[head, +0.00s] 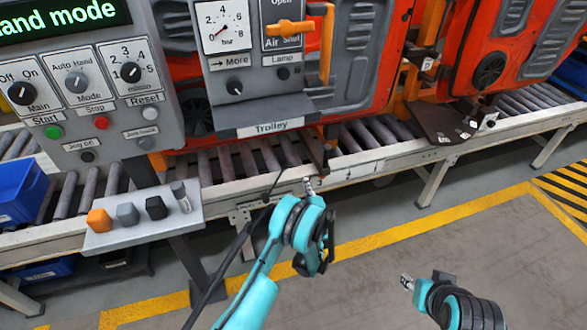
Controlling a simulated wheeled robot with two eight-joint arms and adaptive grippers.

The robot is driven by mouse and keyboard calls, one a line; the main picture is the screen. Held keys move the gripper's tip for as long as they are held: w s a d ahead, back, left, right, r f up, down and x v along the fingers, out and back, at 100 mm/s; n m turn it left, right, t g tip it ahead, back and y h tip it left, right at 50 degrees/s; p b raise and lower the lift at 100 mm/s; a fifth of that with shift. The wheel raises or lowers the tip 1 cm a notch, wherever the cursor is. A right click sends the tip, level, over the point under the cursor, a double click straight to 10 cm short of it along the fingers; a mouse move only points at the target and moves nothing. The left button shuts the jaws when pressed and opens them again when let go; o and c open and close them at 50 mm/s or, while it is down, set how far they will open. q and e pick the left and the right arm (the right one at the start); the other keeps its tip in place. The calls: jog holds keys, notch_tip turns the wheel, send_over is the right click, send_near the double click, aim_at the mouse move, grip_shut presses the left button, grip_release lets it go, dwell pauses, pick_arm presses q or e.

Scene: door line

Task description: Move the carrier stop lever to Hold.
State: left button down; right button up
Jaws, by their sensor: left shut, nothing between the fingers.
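No lever labelled as the carrier stop is readable in the head view. An orange lever (290,27) sits level on the air panel, beside a larger orange handle (326,42); the labels around them are partly cut off at the top. My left gripper (308,185) is shut and empty in front of the roller conveyor's near rail, below the Trolley label, touching no lever that I can see. My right gripper (407,282) is low at the lower right, over open floor; its fingers are too small to judge.
A control panel (85,85) with knobs and buttons stands at the left. A grey shelf (145,222) with several small blocks juts out below it. The roller conveyor (375,150) runs across, with red car doors (510,50) behind. Grey floor (450,250) is free at the right.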

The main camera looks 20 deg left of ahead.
dwell(0.3)
pick_arm(q)
jog(key=b+x, duration=0.3)
jog(key=x, duration=0.7)
jog(key=s+a, duration=0.1)
jog(key=s+a+r+b, duration=0.1)
jog(key=shift+s+a, duration=0.35)
jog(key=shift+s, duration=0.05)
pick_arm(e)
notch_tip(320, 180, down, 4)
jog(key=shift+f, duration=0.25)
pick_arm(q)
jog(key=shift+r, duration=0.1)
